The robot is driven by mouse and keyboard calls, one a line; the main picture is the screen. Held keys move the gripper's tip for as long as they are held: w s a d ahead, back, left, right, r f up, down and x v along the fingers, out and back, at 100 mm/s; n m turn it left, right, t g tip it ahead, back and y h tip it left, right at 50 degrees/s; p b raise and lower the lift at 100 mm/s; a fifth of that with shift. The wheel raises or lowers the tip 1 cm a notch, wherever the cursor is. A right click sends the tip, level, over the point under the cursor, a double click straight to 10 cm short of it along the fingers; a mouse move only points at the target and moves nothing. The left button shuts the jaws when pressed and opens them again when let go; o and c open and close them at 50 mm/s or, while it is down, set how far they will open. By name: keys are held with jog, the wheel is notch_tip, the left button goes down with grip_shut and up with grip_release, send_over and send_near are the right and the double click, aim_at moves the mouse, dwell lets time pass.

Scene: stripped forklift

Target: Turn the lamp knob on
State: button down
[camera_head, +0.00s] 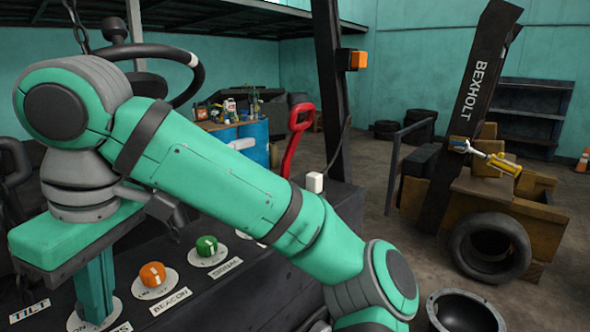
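A dark control panel (205,292) crosses the lower left, with knobs on white plates. An orange knob (152,274) sits above a label reading BEACON (170,302). A green knob (206,245) stands behind it to the right; its label (226,268) is too small to read surely. Another white plate (244,235) is mostly hidden by my arm, and one more plate (95,316) at the bottom left is partly covered. I cannot tell which knob is the lamp's. My arm crosses above the panel and leaves at the bottom edge; my gripper is out of view.
A steering wheel (190,60) is behind my arm. A red handle (295,135) and a dark post (330,90) stand behind the panel. At right are a tyre (490,248), a BEXHOLT beam (470,105) and a dark round bowl (465,313). Open floor lies between.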

jog(key=shift+s, duration=0.1)
jog(key=shift+s+d, duration=0.15)
jog(key=shift+d, duration=0.1)
notch_tip(320, 180, up, 6)
dwell(0.6)
